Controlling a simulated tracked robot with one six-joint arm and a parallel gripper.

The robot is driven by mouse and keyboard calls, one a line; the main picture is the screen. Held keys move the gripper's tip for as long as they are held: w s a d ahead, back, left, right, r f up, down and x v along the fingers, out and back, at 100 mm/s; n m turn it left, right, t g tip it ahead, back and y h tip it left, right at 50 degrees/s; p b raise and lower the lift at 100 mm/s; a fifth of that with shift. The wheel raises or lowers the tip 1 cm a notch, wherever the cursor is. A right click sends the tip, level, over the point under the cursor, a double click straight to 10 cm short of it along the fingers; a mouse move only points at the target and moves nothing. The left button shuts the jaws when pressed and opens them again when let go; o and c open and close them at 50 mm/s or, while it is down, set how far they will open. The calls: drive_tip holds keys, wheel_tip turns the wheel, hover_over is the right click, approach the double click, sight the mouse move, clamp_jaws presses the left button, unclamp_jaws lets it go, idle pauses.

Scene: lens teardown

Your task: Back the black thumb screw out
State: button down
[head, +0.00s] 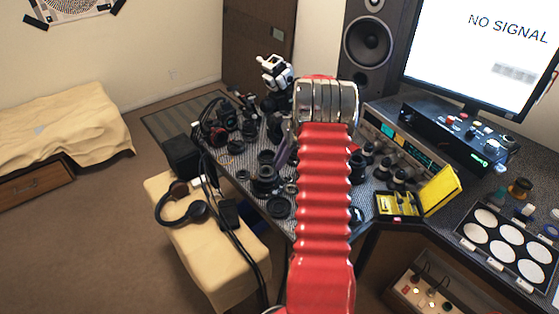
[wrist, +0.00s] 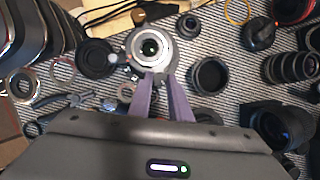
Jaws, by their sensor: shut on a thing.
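In the wrist view, the two purple fingers of my gripper (wrist: 156,84) converge at the lower rim of a lens (wrist: 133,64) with a silver inner ring and a dark glass centre. The fingertips are closed on a small part at that rim, which fits the black thumb screw. The screw itself is almost wholly hidden between the tips, so I cannot tell how far in it sits. In the head view, my red arm covers much of the bench, and the same lens cannot be told apart with certainty.
Around the lens in the wrist view lie a black ring (wrist: 209,75), a black round part (wrist: 96,58) and a ribbed lens barrel (wrist: 290,68). The striped mat is crowded. In the head view, headphones (head: 181,211) lie on a cream stool, and a yellow-lidded case (head: 439,190) stands right.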

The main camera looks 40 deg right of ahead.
drive_tip(key=n, duration=0.1)
drive_tip(key=n+g, duration=0.1)
drive_tip(key=n, duration=0.3)
drive_tip(key=shift+w+d+g+y, duration=0.15)
drive_tip(key=shift+w+g+y, duration=0.15)
drive_tip(key=shift+g+y, duration=0.1)
drive_tip(key=shift+w+n+g, duration=0.15)
drive_tip(key=shift+n+g, duration=0.65)
drive_tip(key=shift+n, duration=1.2)
drive_tip(key=c, duration=1.6)
unclamp_jaws()
